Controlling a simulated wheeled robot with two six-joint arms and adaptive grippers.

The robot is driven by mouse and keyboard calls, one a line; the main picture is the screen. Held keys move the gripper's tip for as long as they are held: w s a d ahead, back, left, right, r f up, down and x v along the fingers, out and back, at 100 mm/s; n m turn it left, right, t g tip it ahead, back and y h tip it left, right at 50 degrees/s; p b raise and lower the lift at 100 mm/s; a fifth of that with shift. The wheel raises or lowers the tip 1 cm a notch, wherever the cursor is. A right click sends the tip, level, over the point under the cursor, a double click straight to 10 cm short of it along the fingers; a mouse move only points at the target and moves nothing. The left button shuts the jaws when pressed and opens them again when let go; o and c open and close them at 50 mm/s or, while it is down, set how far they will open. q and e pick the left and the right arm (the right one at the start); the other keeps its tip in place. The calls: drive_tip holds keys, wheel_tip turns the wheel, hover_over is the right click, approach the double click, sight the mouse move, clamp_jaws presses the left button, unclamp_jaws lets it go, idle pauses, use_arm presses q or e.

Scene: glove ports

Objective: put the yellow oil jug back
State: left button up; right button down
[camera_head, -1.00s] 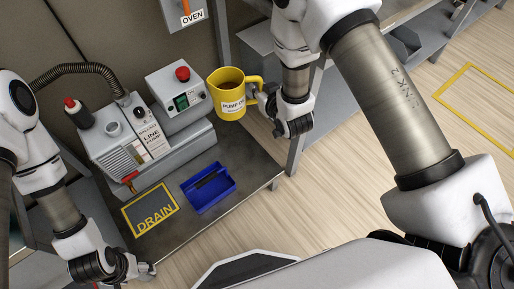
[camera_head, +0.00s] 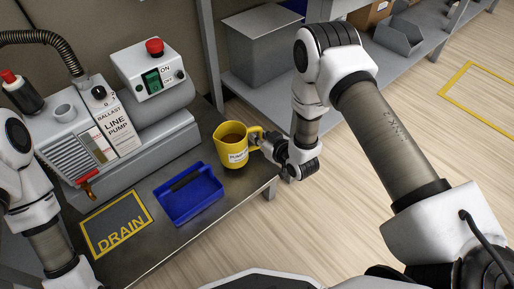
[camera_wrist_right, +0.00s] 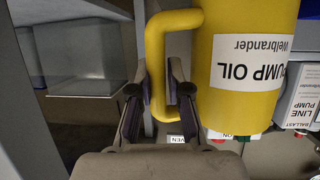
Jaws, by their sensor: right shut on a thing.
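The yellow oil jug (camera_head: 236,153) is upright, with dark oil inside and a white "PUMP OIL" label. In the head view it appears over the bench's right end, right of the blue tray. I cannot tell whether its base touches the bench. My right gripper (camera_head: 259,141) is shut on the jug's handle, on its right side. In the right wrist view the fingers (camera_wrist_right: 160,98) stand on both sides of the handle, and the jug body (camera_wrist_right: 238,62) is to the right. My left arm is at the left edge; its gripper is out of frame.
The grey line pump (camera_head: 110,130) with its red-button switch box (camera_head: 150,68) stands at the back of the bench (camera_head: 205,243). The blue tray (camera_head: 205,205) and the yellow-framed DRAIN mat (camera_head: 118,222) lie in front. A grey shelf (camera_head: 385,75) stands behind my right arm.

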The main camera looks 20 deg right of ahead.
wheel_tip(320, 180, down, 3)
drive_tip(key=shift+f+b, duration=0.1)
drive_tip(key=shift+b, duration=0.4)
drive_tip(key=shift+r, duration=0.2)
drive_tip(key=c, duration=1.5)
unclamp_jaws()
drive_tip(key=shift+f, duration=0.25)
drive_tip(key=shift+c, duration=0.2)
drive_tip(key=o, duration=0.4)
use_arm(q)
drive_tip(key=shift+f, duration=0.85)
use_arm(e)
drive_tip(key=shift+r, duration=0.1)
